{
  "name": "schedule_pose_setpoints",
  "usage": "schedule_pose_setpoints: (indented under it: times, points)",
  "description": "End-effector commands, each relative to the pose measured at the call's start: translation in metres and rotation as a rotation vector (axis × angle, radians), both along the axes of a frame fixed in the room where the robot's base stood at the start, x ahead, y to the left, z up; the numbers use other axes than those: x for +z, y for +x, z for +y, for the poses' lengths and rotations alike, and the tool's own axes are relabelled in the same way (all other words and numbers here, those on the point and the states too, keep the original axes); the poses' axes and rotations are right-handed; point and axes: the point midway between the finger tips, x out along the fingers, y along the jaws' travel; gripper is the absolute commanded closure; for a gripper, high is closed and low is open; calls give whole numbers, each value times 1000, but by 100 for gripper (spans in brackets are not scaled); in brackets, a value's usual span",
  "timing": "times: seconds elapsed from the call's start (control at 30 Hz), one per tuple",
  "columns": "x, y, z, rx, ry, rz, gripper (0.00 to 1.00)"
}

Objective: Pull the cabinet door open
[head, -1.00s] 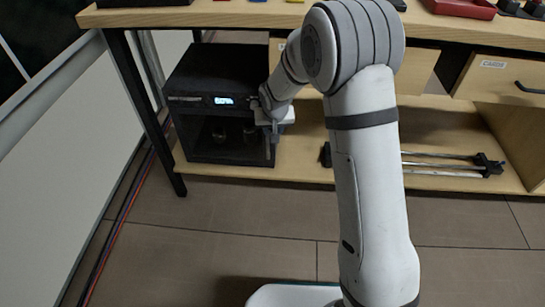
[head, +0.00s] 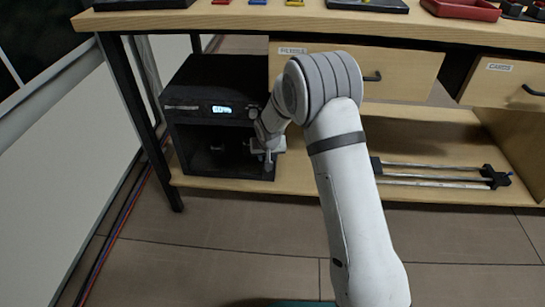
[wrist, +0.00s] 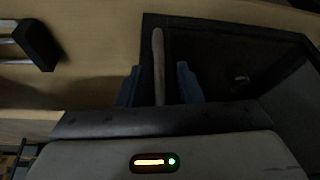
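The cabinet (head: 218,88) is a black box with a lit display, standing at the left of the lower shelf under the table. Its dark front shows round shapes inside, and it appears closed. My gripper (head: 267,157) is at the right side of the cabinet front. In the wrist view, a pale upright bar (wrist: 158,50), which looks like the door handle, stands between the two blue fingertips of my gripper (wrist: 159,85). The fingers look apart, with dark gaps on both sides of the bar. The cabinet's dark front (wrist: 232,65) fills the right of the wrist view.
Drawers (head: 400,75) hang under the tabletop to the right. Metal rods with black ends (head: 440,172) lie on the lower shelf to the right. A black table leg (head: 140,125) stands left of the cabinet. The tiled floor in front is clear.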

Motion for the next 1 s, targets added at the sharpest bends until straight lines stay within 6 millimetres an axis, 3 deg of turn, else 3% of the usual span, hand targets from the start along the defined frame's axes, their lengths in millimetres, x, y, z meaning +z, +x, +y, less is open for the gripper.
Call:
schedule_pose_setpoints:
  times: [0.1,0.5,0.87,0.9,1.0]
  points:
    - [1,0,0,0,0,0,68]
    - [1,0,1,1,0,0,100]
    - [1,0,1,1,1,0,100]
    - [1,0,-19,-5,1,-1,100]
    - [1,0,-7,-1,-2,2,100]
